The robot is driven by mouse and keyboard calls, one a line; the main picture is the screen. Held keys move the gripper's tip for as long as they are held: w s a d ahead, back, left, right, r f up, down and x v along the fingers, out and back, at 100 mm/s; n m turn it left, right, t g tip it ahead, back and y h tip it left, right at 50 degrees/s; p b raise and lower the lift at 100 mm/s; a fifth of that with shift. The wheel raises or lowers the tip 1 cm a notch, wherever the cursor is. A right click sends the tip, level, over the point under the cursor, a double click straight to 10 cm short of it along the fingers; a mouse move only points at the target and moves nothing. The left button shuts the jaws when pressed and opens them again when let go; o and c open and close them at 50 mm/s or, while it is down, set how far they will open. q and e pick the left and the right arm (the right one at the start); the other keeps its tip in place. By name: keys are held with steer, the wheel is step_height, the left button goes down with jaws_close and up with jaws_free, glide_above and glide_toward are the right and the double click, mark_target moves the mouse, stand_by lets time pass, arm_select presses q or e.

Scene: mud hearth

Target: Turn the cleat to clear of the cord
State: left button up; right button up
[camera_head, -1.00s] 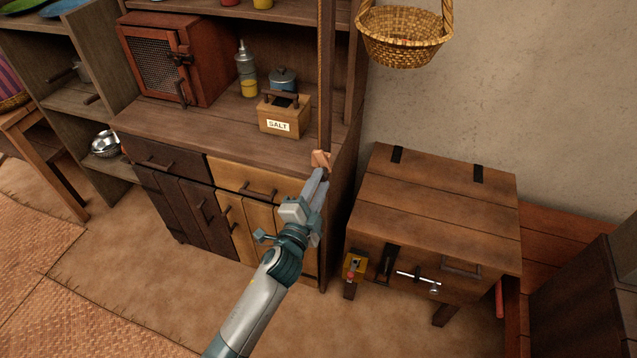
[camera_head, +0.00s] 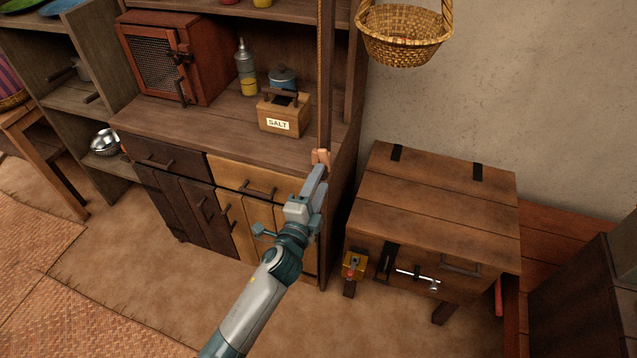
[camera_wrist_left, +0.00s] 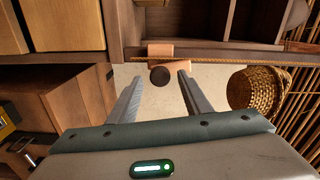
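The cleat (camera_head: 320,157) is a small light-wood piece low on the upright post at the right front of the cabinet. In the left wrist view the cleat (camera_wrist_left: 160,50) shows as pale blocks with a dark round end just ahead of my fingers. The thin tan cord (camera_head: 320,65) runs along the post to the cleat; it crosses the left wrist view (camera_wrist_left: 225,61). My left gripper (camera_wrist_left: 160,77) is open, its fingertips on either side of the cleat's dark end; I cannot tell whether they touch it. In the head view the left gripper (camera_head: 319,172) is just below the cleat.
A salt box (camera_head: 284,113) stands on the cabinet counter (camera_head: 200,130), left of the post. A wooden chest (camera_head: 435,205) stands to the right, with a latch on its front. A wicker basket (camera_head: 404,40) hangs above it. Floor is clear at the lower left.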

stand_by(0.3)
arm_select(q)
steer(key=b+v, duration=0.3)
steer(key=v, duration=1.4)
steer(key=shift+s+b, duration=0.15)
steer(key=shift+b, duration=0.15)
